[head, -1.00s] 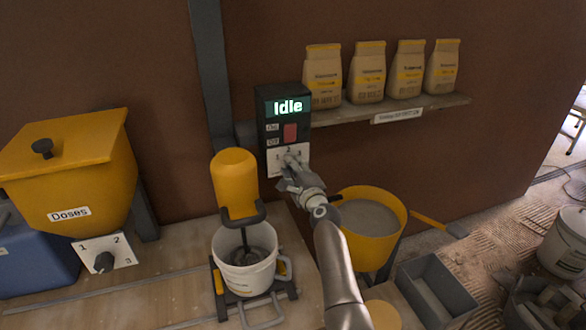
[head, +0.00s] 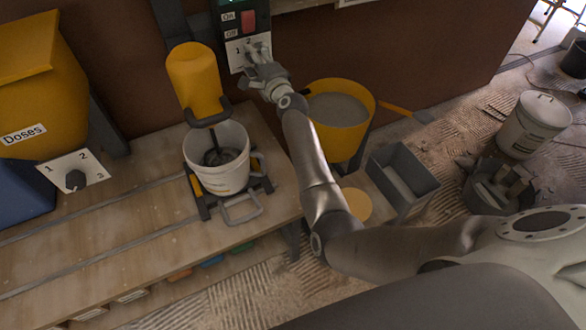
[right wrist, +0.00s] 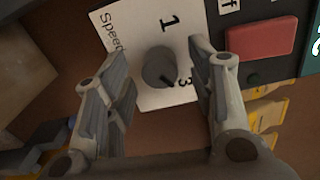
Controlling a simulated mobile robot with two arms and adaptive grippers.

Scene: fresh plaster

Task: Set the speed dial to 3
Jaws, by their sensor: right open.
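The speed dial (right wrist: 160,68) is a grey round knob on a white plate marked "Speed", with 1 and 3 readable in the right wrist view. Its dark pointer appears turned toward the 3. The 2 is hidden there behind a finger. My right gripper (right wrist: 163,88) is open, with one finger on each side of the knob and a visible gap to it. In the head view the right gripper (head: 258,58) is at the white dial plate (head: 236,55), covering the knob and the 3. My left gripper is not in view.
Beside the dial are a red button (head: 249,21) and On/Off labels. A yellow mixer (head: 194,80) stands over a white bucket (head: 222,178) on the bench. A yellow tub (head: 338,130) is right of my arm. A Doses hopper (head: 40,95) with its own dial (head: 75,180) is left.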

